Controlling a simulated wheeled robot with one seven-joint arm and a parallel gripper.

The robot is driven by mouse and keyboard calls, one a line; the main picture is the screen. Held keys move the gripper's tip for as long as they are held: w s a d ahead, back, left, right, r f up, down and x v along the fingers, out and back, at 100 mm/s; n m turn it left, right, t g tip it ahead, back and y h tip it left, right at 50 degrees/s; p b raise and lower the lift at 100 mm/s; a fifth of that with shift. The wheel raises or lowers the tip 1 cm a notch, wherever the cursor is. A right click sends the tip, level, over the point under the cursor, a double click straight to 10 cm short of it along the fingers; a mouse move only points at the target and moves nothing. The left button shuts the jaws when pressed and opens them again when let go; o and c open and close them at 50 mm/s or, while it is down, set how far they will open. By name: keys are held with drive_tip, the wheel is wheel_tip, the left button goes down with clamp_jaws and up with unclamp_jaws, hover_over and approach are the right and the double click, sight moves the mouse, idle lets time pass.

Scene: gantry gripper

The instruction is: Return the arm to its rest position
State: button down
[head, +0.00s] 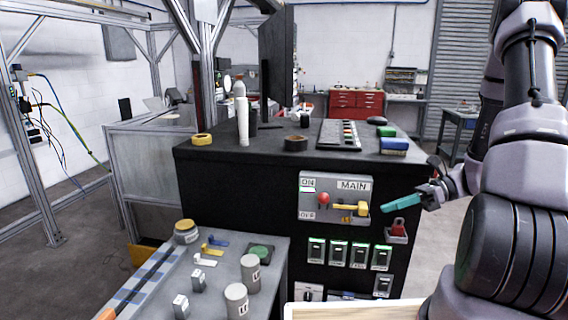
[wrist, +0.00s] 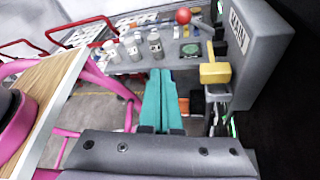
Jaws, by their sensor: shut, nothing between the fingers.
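My gripper (head: 386,208) is at the right in the head view, its teal fingers pointing left toward the grey MAIN switch box (head: 353,186). The fingers are together with nothing between them. In the wrist view my gripper (wrist: 161,72) shows two teal fingers side by side. The box carries a red ball knob (head: 323,199) and a yellow handle (head: 348,208). In the wrist view the red knob (wrist: 183,16) and yellow handle (wrist: 214,73) are beyond and to the right of the fingertips. My gripper appears apart from both.
A grey bench (head: 213,275) with several cylinders stands at lower left. A wooden-edged tray (head: 350,311) is at the bottom. Open floor shows at far left.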

drive_tip(key=s+a+r+n+t+h, duration=0.1)
drive_tip(key=s+r+n+t+h, duration=0.1)
drive_tip(key=r, duration=0.7)
drive_tip(key=s+a+r+n+t+h, duration=0.1)
drive_tip(key=s+r+n+t+h, duration=0.2)
drive_tip(key=r+n, duration=0.6)
drive_tip(key=s+a+r+n+t+h, duration=0.1)
drive_tip(key=s+r+n+t+h, duration=0.1)
drive_tip(key=s+r+n+h, duration=0.3)
wheel_tip(320, 180, up, 4)
drive_tip(key=shift+s+a+r+n+t+h, duration=0.15)
drive_tip(key=shift+n+t+h, duration=0.15)
drive_tip(key=shift+n+h, duration=0.55)
drive_tip(key=shift+m+h, duration=0.25)
